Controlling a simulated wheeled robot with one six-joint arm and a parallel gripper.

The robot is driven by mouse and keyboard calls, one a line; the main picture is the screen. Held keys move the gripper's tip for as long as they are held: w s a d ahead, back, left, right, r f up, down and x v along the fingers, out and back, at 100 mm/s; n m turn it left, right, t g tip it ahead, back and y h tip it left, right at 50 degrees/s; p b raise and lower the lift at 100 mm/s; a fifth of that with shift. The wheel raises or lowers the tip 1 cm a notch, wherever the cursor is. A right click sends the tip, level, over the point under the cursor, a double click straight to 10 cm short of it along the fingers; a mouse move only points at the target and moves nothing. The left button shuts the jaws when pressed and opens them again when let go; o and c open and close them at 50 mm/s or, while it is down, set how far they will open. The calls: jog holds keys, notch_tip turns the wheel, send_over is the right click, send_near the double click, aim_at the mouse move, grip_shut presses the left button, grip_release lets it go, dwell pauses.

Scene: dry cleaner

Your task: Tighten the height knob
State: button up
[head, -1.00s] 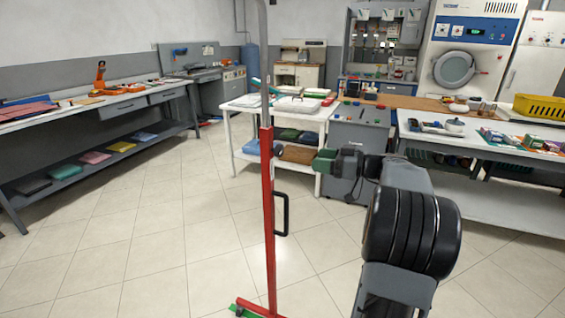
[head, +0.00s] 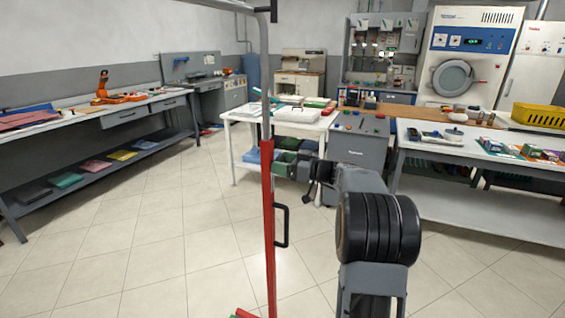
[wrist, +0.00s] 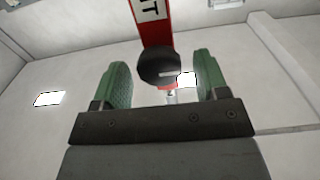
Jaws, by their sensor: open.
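My gripper (wrist: 161,80) is open, with one green finger on each side of the knob in the picture. Gaps show between the knob and both fingers. I cannot tell how deep the knob lies between them. In the head view, my gripper (head: 285,164) is right beside the red post (head: 268,215), and the knob cannot be made out there.
A grey tube (head: 264,75) rises from the post, and a black handle (head: 282,227) sticks out below my gripper. A white table (head: 238,118) and a grey cabinet (head: 357,150) stand behind. The tiled floor (head: 130,240) at left is open.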

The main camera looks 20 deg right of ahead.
jog(key=shift+w+a, duration=0.15)
jog(key=c, duration=0.9)
jog(key=shift+o, duration=0.2)
